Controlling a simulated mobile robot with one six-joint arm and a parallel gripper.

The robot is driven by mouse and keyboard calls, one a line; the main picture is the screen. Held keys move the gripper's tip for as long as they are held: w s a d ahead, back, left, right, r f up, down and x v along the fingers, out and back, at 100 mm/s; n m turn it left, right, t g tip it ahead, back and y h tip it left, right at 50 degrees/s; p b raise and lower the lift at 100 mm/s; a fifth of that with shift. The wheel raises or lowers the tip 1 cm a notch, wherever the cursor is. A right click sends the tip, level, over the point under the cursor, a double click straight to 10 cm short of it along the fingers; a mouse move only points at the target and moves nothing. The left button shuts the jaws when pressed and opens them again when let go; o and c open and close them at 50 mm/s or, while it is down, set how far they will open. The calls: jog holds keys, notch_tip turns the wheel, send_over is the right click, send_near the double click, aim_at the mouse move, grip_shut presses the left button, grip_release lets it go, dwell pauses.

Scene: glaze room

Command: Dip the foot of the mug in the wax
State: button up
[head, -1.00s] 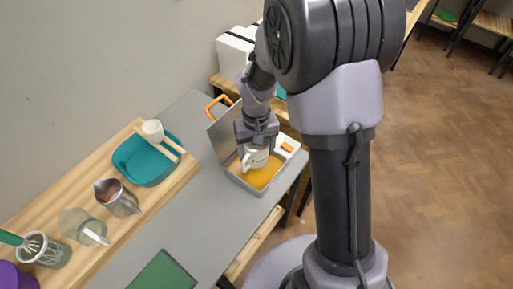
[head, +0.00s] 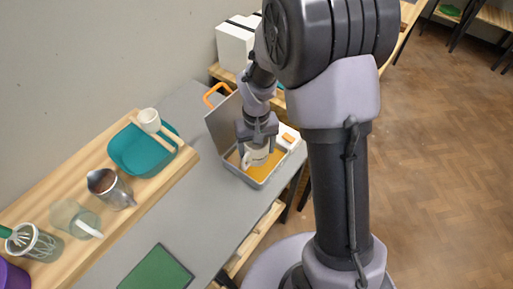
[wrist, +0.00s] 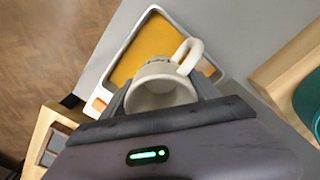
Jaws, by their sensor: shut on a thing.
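A white mug (head: 256,157) with dark lettering is held upright in my gripper (head: 259,147). In the wrist view I look down into its open mouth (wrist: 158,94), with its handle (wrist: 187,54) toward the upper right. My gripper's fingers are shut on the mug from both sides. The mug is over or in the orange-yellow wax (head: 269,166), which fills a shallow grey pan (head: 256,184) with a raised lid (head: 223,124). The wax also shows in the wrist view (wrist: 149,45). The mug's foot is hidden, so I cannot tell whether it touches the wax.
A wooden board (head: 94,184) on the left holds a teal basin (head: 128,157) with a white cup (head: 149,118), a metal pitcher (head: 108,188), a glass jar (head: 72,219) and a whisk pot (head: 36,243). A green mat (head: 156,272) lies in front. Grey tabletop between is clear.

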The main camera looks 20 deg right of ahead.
jog(key=shift+f+b, duration=0.35)
jog(key=shift+f, duration=0.15)
jog(key=shift+r, duration=0.1)
dwell(1.1)
jog(key=shift+r+p, duration=1.25)
jog(key=shift+r, duration=0.2)
jog(key=shift+r, duration=0.1)
notch_tip(320, 180, up, 7)
jog(key=p, duration=0.5)
jog(key=shift+p, duration=0.35)
